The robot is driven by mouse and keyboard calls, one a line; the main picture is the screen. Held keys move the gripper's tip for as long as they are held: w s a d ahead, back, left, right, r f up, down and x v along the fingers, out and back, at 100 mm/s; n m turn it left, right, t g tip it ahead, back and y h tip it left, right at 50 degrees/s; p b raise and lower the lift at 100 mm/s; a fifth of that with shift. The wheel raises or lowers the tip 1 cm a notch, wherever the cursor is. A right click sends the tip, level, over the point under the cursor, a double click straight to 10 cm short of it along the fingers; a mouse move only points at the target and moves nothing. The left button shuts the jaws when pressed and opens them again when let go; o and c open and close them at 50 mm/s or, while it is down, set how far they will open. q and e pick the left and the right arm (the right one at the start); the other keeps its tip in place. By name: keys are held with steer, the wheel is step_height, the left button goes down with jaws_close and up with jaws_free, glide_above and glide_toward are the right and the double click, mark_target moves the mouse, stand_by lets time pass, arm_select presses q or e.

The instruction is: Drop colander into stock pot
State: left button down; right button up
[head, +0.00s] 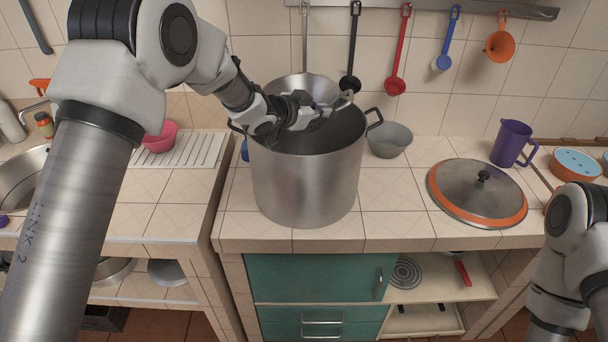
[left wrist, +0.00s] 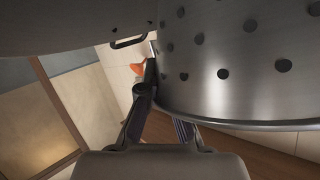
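The colander (head: 308,86) is a silver bowl, partly hidden behind my left gripper (head: 318,115) above the back of the stock pot's opening. In the left wrist view the colander (left wrist: 235,70) shows a large metal wall with round holes, and its rim lies at my left gripper's fingers (left wrist: 165,105). The fingers appear shut on the rim. The stock pot (head: 305,185) is tall, silver and upright on the counter, with dark side handles. Its inside is mostly dark. My right arm shows at the right edge; its gripper is out of view.
A grey bowl (head: 390,140) stands right of the pot. An orange-rimmed lid (head: 478,192) lies further right, with a purple jug (head: 512,143) behind it. Utensils, including a red ladle (head: 397,82) and an orange funnel (head: 501,42), hang on the wall behind.

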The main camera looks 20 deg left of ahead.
arm_select(q)
steer(key=shift+w+f, duration=0.2)
steer(key=shift+s+d+r, duration=0.15)
steer(key=shift+s+r, duration=0.25)
steer(key=shift+s, duration=0.05)
steer(key=c, duration=1.2)
jaws_free()
steer(key=shift+s, duration=0.1)
steer(key=shift+c, duration=0.2)
steer(key=shift+w+f, duration=0.15)
steer(key=shift+w, duration=0.1)
steer(key=v, duration=1.2)
arm_select(e)
steer(key=shift+d, duration=0.25)
arm_select(q)
steer(key=shift+d, duration=0.1)
